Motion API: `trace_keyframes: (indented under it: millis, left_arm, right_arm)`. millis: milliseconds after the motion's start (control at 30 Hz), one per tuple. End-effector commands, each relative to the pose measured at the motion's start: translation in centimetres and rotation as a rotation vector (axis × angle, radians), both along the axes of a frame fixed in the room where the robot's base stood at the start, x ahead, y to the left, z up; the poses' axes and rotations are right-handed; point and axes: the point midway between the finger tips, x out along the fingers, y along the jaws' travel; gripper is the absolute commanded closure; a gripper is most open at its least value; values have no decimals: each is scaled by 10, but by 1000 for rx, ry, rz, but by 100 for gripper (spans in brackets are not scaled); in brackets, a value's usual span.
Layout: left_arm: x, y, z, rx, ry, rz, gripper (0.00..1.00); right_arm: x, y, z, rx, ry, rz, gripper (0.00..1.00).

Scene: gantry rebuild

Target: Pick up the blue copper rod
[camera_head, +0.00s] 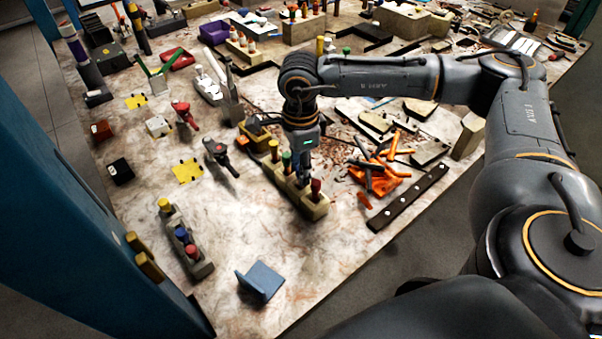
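My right gripper (304,178) points down over a tan block holder (314,208) near the middle of the table. Yellow, green (286,158) and red (316,187) rod tops stand in that holder. The fingers are between the green and red tops; whatever is at that spot is hidden, and I cannot tell whether they grip anything. A blue-topped rod (182,233) stands in a second, grey holder (201,269) at the lower left, between a yellow top and a red top, away from the gripper. My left gripper is not in view.
Orange pieces (386,184) lie in a pile right of the tan holder, beside a dark perforated bar (408,197). A blue angled piece (262,280) is near the front edge. Tools and yellow pads (187,172) lie to the left. The table between the two holders is mostly clear.

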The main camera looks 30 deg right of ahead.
Motion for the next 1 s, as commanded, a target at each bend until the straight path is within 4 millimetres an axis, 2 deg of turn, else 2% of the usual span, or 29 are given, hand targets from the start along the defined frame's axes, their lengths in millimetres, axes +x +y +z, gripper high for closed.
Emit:
trace_keyframes:
  millis: [100,333,467,500,833,1000]
  left_arm:
    - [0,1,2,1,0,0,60]
    - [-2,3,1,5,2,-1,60]
    - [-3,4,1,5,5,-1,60]
    - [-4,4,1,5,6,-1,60]
    - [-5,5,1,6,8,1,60]
    - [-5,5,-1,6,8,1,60]
  right_arm:
    - [0,0,-8,0,1,0,68]
    - [0,0,-9,0,0,0,70]
    - [0,0,-9,0,0,0,97]
    - [0,0,-9,0,0,0,100]
    - [0,0,-8,1,-1,0,100]
    - [1,0,2,0,-3,0,100]
